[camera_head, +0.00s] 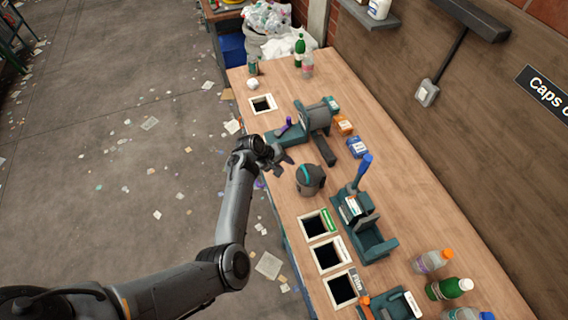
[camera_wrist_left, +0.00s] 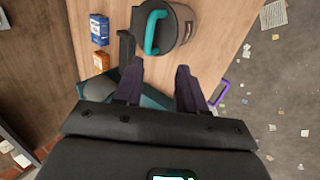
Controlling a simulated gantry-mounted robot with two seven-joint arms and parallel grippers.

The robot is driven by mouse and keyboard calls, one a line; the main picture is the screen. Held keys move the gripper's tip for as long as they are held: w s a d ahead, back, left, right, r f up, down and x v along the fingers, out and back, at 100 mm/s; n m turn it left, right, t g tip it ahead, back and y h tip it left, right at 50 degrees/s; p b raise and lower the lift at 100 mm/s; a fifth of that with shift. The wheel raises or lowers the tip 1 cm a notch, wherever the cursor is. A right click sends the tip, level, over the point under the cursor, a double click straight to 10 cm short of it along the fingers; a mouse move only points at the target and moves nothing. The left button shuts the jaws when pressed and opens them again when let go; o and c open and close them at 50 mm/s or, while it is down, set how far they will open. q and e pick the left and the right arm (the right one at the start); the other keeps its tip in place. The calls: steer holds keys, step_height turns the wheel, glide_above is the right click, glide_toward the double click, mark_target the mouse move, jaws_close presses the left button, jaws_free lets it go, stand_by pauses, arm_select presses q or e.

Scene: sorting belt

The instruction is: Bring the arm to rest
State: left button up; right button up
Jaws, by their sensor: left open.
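My left arm reaches in from the lower left of the head view, over the floor to the near edge of the bench. My left gripper (camera_head: 284,160) is open above that edge, close to a dark round canister with a teal handle (camera_head: 310,180). In the left wrist view the two fingers of the gripper (camera_wrist_left: 158,85) are spread with nothing held between them. The canister (camera_wrist_left: 175,30) lies beyond the fingertips there. My right gripper is not in view.
The wooden bench (camera_head: 390,185) carries a grey-teal device (camera_head: 316,118), a teal fixture with a blue lever (camera_head: 362,215), small boxes and bottles. Square openings (camera_head: 313,224) line its near edge. A bottle bag (camera_head: 268,20) stands at the far end. The littered floor (camera_head: 110,110) is open at left.

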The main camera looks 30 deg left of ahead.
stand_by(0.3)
arm_select(q)
steer(key=s+a+f+g+p, duration=0.1)
steer(key=s+a+f+g, duration=0.15)
steer(key=s+f, duration=0.85)
steer(key=s+a+m+g+y+p, duration=0.2)
steer(key=s+a+y, duration=0.3)
steer(key=s, duration=0.9)
steer(key=s+d+r+m+p, duration=0.1)
steer(key=s+d+r+m, duration=0.35)
steer(key=s+r, duration=0.4)
steer(key=d+r+m+t, duration=0.1)
steer(key=d+r, duration=0.3)
steer(key=r, duration=0.4)
steer(key=s+d+r+m+t, duration=0.1)
steer(key=d+r+m, duration=0.3)
steer(key=r, duration=0.4)
steer(key=shift+d+t+h, duration=0.4)
steer(key=shift+d+t, duration=0.05)
steer(key=shift+d, duration=0.35)
